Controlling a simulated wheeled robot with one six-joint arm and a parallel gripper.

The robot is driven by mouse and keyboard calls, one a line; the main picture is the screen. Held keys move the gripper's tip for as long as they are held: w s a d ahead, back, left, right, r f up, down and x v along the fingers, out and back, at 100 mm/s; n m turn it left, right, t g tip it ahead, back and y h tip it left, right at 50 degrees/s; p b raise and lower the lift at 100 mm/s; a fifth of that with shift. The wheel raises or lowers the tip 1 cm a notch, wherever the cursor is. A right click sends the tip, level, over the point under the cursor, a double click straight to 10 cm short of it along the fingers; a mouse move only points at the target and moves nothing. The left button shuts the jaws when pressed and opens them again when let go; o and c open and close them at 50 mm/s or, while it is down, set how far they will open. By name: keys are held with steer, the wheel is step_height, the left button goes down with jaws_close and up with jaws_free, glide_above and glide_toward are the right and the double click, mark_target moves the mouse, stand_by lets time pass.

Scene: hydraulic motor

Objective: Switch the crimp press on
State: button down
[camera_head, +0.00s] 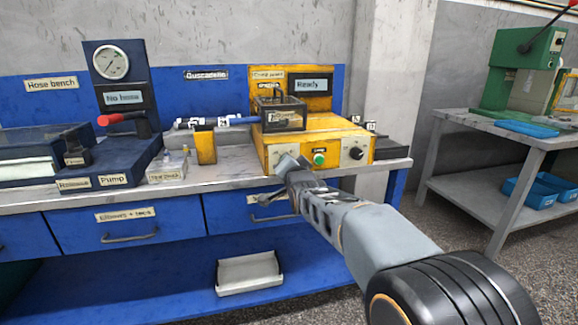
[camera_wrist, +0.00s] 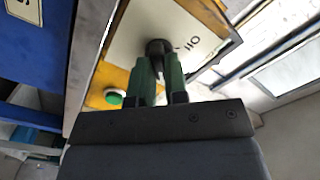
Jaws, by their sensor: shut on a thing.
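The yellow crimp press (camera_head: 315,132) stands on the right end of the blue workbench, and its display (camera_head: 313,85) reads "Ready". Its front has a green button (camera_head: 319,158) in the middle and a dark round knob (camera_head: 356,153) on the right. My gripper (camera_head: 286,163) is at the left part of that front and hides what is there. In the wrist view my gripper's green fingers (camera_wrist: 160,75) are shut on a black knob (camera_wrist: 157,47) on a pale plate (camera_wrist: 135,38) with dark marks. The green button (camera_wrist: 114,97) shows left of the fingers.
A clear-covered box (camera_head: 280,112) sits atop the press. Left of it are a yellow holder (camera_head: 205,147), hose pieces (camera_head: 215,121) and a pump (camera_head: 115,165) with a red-ended lever. A grey table (camera_head: 500,130) with a green machine (camera_head: 520,70) stands right, past a gap of floor.

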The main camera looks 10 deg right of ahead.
stand_by(0.4)
steer(key=c, duration=1.1)
jaws_free()
steer(key=shift+c, duration=0.2)
steer(key=s+p, duration=0.2)
steer(key=s, duration=1.1)
steer(key=shift+s, duration=0.4)
